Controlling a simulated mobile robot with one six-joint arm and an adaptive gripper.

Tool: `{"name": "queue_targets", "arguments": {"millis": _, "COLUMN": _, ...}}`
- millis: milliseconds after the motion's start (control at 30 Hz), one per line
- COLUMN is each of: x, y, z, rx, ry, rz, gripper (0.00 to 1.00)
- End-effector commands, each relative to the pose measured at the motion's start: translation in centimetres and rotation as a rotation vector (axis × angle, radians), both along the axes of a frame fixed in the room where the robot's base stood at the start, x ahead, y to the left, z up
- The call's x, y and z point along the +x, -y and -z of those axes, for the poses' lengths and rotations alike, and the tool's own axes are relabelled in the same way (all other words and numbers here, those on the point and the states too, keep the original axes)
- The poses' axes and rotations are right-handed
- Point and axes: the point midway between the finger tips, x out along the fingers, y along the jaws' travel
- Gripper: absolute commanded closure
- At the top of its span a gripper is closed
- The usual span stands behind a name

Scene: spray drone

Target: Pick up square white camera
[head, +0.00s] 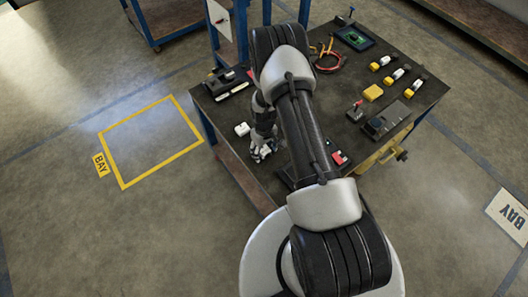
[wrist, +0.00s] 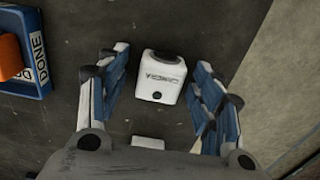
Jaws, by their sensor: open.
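The square white camera (wrist: 158,77) lies on the dark tabletop in the wrist view, with "CAMERA" lettered on its face and a small dark round spot. It sits between the two spread fingers of my gripper (wrist: 160,85), with a gap on each side. In the head view my gripper (head: 263,148) is low over the left part of the table. A small white block (head: 242,129) shows just left of it there. A second white piece (wrist: 148,142) is partly hidden by my gripper's body in the wrist view.
A blue tray (wrist: 42,80) marked "DONE", with an orange thing in it, lies left of the fingers. The table edge is close on the right.

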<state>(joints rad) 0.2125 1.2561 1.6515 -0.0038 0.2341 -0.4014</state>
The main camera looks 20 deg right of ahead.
Motion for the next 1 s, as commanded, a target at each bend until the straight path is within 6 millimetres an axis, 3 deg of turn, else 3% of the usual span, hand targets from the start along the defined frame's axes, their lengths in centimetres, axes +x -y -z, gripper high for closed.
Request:
{"name": "queue_targets", "arguments": {"millis": 767, "x": 0.00, "y": 0.01, "z": -0.08, "rx": 0.000, "ry": 0.000, "rz": 0.000, "gripper": 0.88}}
{"name": "queue_targets", "arguments": {"millis": 1000, "x": 0.02, "y": 0.02, "z": -0.16, "rx": 0.000, "ry": 0.001, "rz": 0.000, "gripper": 0.88}}
